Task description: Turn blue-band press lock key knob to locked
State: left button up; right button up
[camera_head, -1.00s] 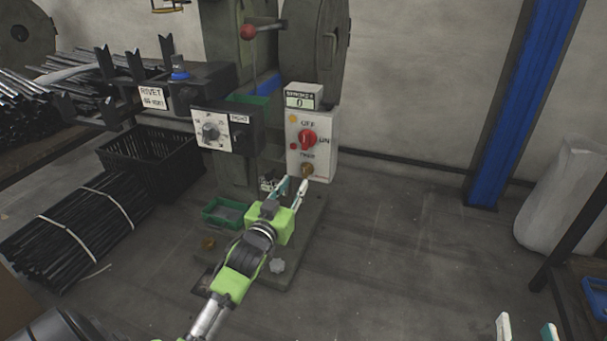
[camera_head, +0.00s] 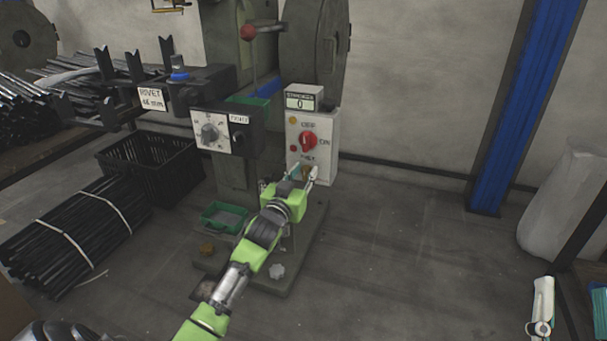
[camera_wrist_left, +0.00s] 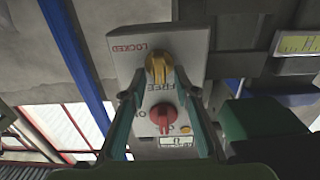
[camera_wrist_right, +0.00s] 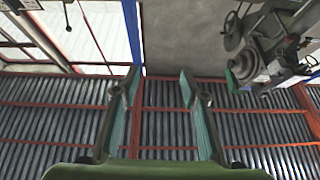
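The yellow lock key knob (camera_wrist_left: 158,70) is on the pale control box (camera_head: 325,165), between the words LOCKED and FREE in the left wrist view.
A red rotary switch (camera_head: 308,140) and a small counter display (camera_head: 301,102) are above the knob. A black dial box (camera_head: 222,132) stands left of the control box. A green tray (camera_head: 224,217) is below. Open floor lies to the right.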

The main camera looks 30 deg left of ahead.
pick_arm(q)
grip_shut()
